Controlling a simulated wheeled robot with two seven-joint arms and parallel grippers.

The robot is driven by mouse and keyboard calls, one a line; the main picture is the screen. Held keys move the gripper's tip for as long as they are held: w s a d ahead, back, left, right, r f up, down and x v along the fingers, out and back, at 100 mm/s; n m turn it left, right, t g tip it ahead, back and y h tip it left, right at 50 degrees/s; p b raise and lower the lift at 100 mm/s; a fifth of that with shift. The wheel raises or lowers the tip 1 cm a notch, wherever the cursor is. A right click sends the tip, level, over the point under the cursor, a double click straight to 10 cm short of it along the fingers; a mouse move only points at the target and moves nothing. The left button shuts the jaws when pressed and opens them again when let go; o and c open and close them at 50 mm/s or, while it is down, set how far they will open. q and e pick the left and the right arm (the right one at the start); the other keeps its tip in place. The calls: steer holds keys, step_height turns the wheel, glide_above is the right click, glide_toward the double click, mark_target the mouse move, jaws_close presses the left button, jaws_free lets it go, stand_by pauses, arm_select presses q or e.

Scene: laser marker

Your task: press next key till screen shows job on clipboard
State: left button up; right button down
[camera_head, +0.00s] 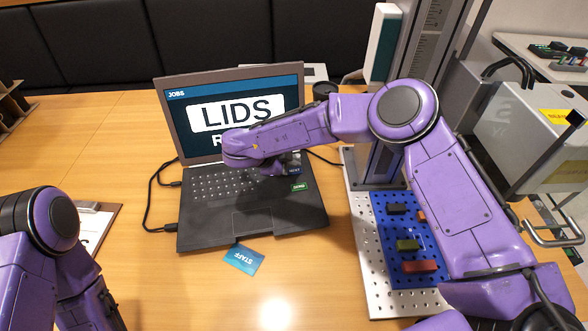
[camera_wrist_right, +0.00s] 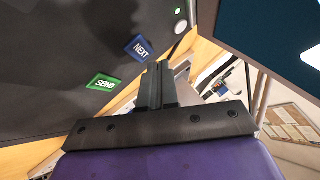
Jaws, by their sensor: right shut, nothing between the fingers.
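The laptop (camera_head: 250,215) stands open on the table. Its screen (camera_head: 180,120) reads "JOBS" at top and "LIDS" large; a second line starting with "R" is mostly hidden by my right arm. The blue NEXT key (camera_head: 294,170) is at the keyboard's right, above the green SEND key (camera_head: 299,187). In the right wrist view, my right gripper (camera_wrist_right: 158,68) is shut and empty, its tips close beside the NEXT key (camera_wrist_right: 140,48); I cannot tell whether they touch. The clipboard (camera_head: 108,212) lies at left, its writing mostly hidden by my left arm. My left gripper (camera_head: 102,312) is partly cut off.
A blue pegboard (camera_head: 385,235) with coloured blocks sits on a perforated plate (camera_head: 360,235) right of the laptop, below an upright column. A blue STAFF card (camera_head: 244,258) lies in front of the laptop. Cables run along the laptop's left. The front middle of the table is clear.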

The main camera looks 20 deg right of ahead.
mark_target(292, 172)
step_height(292, 172, up, 5)
steer(key=p, duration=0.4)
steer(key=shift+f, duration=0.1)
steer(key=shift+a, duration=0.1)
stand_by(0.5)
